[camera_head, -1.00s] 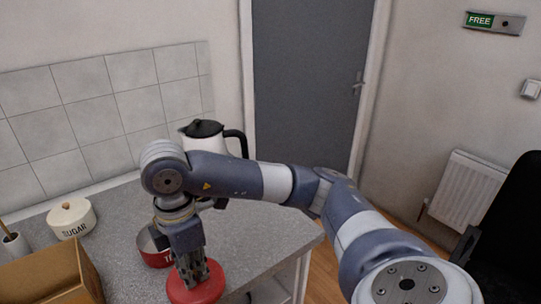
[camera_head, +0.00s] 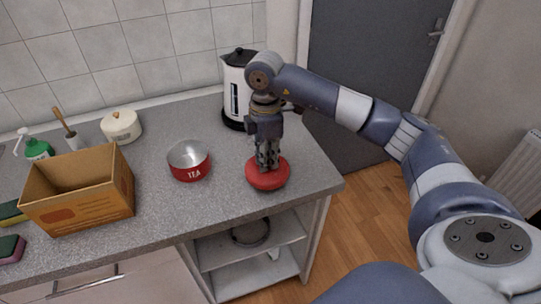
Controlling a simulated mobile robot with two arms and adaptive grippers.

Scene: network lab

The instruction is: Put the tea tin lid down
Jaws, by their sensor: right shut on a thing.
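The red tea tin lid (camera_head: 281,178) is at the counter's right part, under my right gripper (camera_head: 266,160). My right gripper points down and is shut on the lid. The lid looks to be at or just above the counter surface; I cannot tell whether it touches. The open red tea tin (camera_head: 189,168), marked TEA, stands upright on the counter to the left of the lid, with a gap between them. My left gripper is not in view.
A cardboard box (camera_head: 82,205) stands on the counter (camera_head: 165,225) at the left. A sugar tin (camera_head: 121,126) and a white and black kettle (camera_head: 233,100) stand at the back. Sponges (camera_head: 11,249) lie front left. The counter's right edge is close to the lid.

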